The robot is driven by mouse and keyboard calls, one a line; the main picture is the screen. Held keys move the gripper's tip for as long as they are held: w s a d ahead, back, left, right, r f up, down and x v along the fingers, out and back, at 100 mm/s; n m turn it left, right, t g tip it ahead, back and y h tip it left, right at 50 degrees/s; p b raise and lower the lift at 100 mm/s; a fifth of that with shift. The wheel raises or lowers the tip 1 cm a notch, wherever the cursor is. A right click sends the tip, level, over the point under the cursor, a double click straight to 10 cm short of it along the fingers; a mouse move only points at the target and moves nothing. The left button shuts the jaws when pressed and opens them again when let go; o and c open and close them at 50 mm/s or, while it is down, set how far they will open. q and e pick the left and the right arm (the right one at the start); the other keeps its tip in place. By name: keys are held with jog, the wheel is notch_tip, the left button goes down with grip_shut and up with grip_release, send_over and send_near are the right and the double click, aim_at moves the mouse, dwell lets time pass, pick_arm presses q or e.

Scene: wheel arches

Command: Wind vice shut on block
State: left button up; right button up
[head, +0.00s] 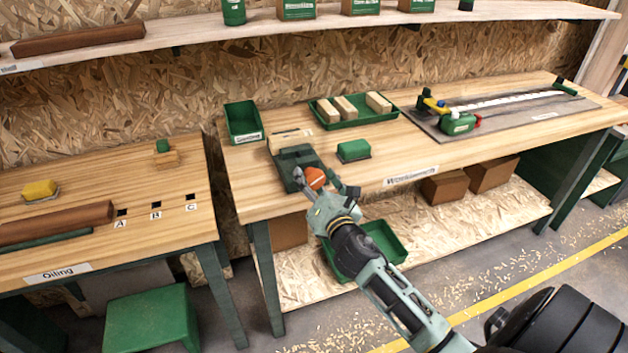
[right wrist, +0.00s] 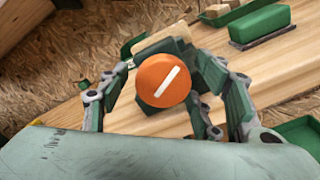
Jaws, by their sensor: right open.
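The dark green vice (head: 290,158) stands at the front left of the middle bench. Its round orange handle (head: 316,177) faces the front edge and shows a white line in the right wrist view (right wrist: 163,82). A pale wooden block (head: 291,139) is at the vice's far end; it also shows behind the handle in the right wrist view (right wrist: 163,38). I cannot tell whether the jaws touch it. My right gripper (head: 325,182) is open, its fingers on both sides of the handle (right wrist: 165,95); contact is unclear. My left gripper is not in view.
A green bin (head: 243,135) stands left of the vice and a green-topped brush or block (head: 353,151) to its right. A green tray (head: 397,113) holds wooden blocks behind. A lower green tray (head: 398,245) is beneath my right arm.

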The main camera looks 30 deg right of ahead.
jog(key=shift+c, duration=0.4)
jog(key=c, duration=1.1)
jog(key=shift+o, duration=0.2)
